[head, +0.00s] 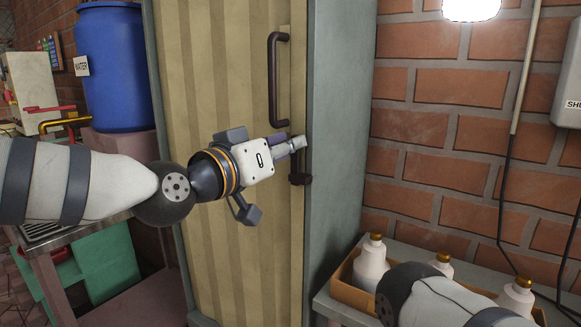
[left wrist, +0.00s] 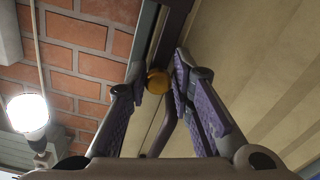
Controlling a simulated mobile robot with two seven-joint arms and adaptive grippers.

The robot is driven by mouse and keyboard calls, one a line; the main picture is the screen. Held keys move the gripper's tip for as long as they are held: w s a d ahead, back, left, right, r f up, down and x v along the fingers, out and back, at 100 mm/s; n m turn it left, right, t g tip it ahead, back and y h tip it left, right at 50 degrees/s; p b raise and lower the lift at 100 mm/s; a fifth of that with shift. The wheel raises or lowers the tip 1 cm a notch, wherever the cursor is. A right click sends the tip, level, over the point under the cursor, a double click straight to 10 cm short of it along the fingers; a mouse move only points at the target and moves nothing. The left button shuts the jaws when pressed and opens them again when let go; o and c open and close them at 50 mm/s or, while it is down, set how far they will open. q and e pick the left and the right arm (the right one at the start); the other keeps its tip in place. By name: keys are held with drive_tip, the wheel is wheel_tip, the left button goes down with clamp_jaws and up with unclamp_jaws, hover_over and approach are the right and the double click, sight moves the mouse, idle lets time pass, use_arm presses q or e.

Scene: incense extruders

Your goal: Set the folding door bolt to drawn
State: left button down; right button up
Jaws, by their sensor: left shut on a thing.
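The folding door (head: 215,75) is beige with vertical stripes and stands closed beside a grey-green frame (head: 338,90). A dark brown pull handle (head: 273,80) is on its right edge. Below it, a dark bolt fitting (head: 300,179) shows just under my left gripper (head: 292,145). In the left wrist view, my left gripper (left wrist: 162,72) has its purple-padded fingers on either side of a small brass-coloured knob (left wrist: 157,82), shut on it. In the head view the fingers hide the knob and most of the bolt. My right gripper is out of view.
A blue water barrel (head: 113,65) stands at the left behind my left arm. White bottles (head: 371,263) with gold caps stand in a wooden tray (head: 350,293) at the lower right, close to my right arm. A brick wall (head: 450,130) lies right of the door.

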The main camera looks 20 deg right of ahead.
use_arm(q)
drive_tip(key=shift+s+d+r, duration=0.1)
drive_tip(key=shift+s+d, duration=0.05)
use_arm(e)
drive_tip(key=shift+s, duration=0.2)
use_arm(q)
drive_tip(key=c, duration=1.5)
unclamp_jaws()
drive_tip(key=shift+a, duration=0.2)
drive_tip(key=v, duration=1.2)
drive_tip(key=shift+d, duration=0.1)
